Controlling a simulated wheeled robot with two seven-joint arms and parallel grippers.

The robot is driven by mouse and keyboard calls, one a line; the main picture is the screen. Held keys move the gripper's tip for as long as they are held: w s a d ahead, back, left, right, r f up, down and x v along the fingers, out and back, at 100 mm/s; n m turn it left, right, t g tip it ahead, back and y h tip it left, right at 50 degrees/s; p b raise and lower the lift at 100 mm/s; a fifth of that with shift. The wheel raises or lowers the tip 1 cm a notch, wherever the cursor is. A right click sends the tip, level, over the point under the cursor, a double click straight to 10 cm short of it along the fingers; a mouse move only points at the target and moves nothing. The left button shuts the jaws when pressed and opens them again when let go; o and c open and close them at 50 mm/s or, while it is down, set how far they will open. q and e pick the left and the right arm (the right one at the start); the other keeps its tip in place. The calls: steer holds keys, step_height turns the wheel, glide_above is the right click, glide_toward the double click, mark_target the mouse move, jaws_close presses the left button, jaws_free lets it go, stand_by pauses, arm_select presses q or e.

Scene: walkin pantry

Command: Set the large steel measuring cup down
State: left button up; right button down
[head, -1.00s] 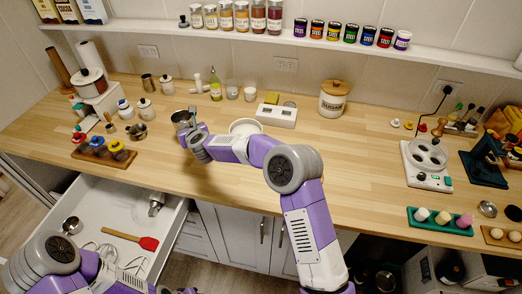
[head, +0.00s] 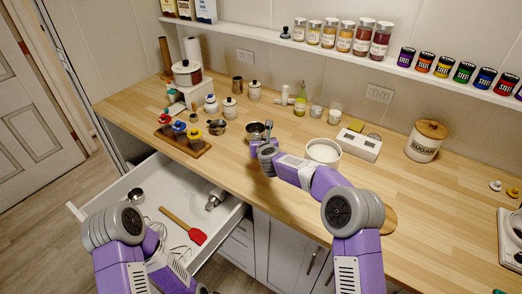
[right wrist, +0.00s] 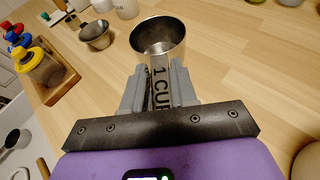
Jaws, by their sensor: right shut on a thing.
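The large steel measuring cup (head: 256,131) is at the middle of the wooden counter in the head view. In the right wrist view, the cup (right wrist: 160,38) is upright and open at the top, and its handle is marked "1 CUP". My right gripper (head: 265,146) is shut on that handle; its fingers (right wrist: 160,88) clasp it from both sides. The cup is at or just above the counter; I cannot tell whether its base touches.
A smaller steel cup (head: 217,128) stands to the left, near a wooden rack of colored-lid jars (head: 182,138). A white bowl (head: 323,151) is to the right. An open drawer (head: 150,205) below holds a red spatula (head: 196,236). Bare counter lies in front of the cup.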

step_height(320, 180, down, 3)
steer(key=shift+f+b, duration=0.1)
steer(key=shift+b, duration=0.3)
steer(key=c, duration=0.9)
jaws_free()
steer(key=shift+s+r, duration=0.1)
steer(key=shift+r, duration=0.1)
steer(key=shift+s+d+r, duration=0.15)
steer(key=shift+s+r, duration=0.05)
steer(key=shift+s, duration=0.35)
steer(key=b+v, duration=0.1)
steer(key=v, duration=0.9)
steer(key=shift+s+r, duration=0.15)
steer(key=shift+s, duration=0.15)
